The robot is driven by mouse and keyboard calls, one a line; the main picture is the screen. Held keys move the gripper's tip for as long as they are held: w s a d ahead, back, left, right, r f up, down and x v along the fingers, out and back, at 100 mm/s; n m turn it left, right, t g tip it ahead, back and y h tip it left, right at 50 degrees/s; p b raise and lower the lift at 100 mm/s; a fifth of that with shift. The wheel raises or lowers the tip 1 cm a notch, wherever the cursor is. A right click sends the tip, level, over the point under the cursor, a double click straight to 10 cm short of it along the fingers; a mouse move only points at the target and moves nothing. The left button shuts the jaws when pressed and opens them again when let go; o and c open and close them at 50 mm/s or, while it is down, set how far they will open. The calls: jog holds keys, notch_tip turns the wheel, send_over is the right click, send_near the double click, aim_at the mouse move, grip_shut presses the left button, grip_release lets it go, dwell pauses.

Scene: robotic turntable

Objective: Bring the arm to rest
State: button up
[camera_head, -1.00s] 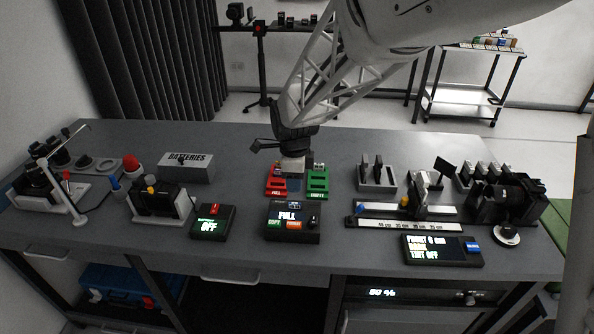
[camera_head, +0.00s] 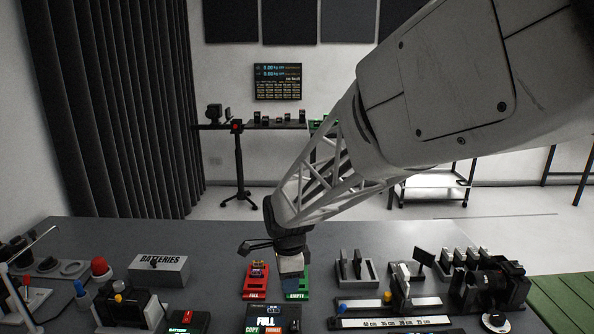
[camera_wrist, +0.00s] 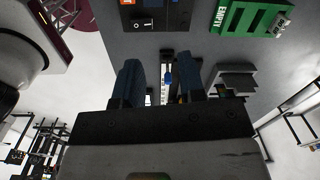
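My arm reaches in from the upper right of the head view and bends down to the workbench. My gripper (camera_head: 291,272) hangs over the middle of the bench, between and partly in front of the red FULL tray (camera_head: 255,284) and the green EMPTY tray (camera_head: 301,288). In the wrist view my gripper (camera_wrist: 160,72) has its two dark fingers well apart, with nothing held between them. The green EMPTY tray also shows in the wrist view (camera_wrist: 252,18). The gripper's exact height above the bench is hard to tell.
A BATTERIES box (camera_head: 158,272) stands left of the trays. A control box (camera_head: 272,318) is in front. A slotted holder (camera_head: 357,272) and a ruled rail (camera_head: 392,322) stand to the right. A wall screen (camera_head: 277,81) hangs behind. Bare bench lies behind the trays.

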jog(key=s+d+r+n+t, duration=0.1)
jog(key=s+d+r+n, duration=0.65)
jog(key=s+d, duration=0.4)
jog(key=s+d+r+n, duration=0.1)
jog(key=s+d+n, duration=0.3)
jog(key=s, duration=0.3)
jog(key=s+d+r+n+t, duration=0.1)
jog(key=s+d+n, duration=0.3)
jog(key=s, duration=0.3)
jog(key=shift+s+d+r, duration=0.15)
jog(key=shift+s+d, duration=0.2)
jog(key=shift+d, duration=0.25)
jog(key=shift+c, duration=0.3)
dwell(0.3)
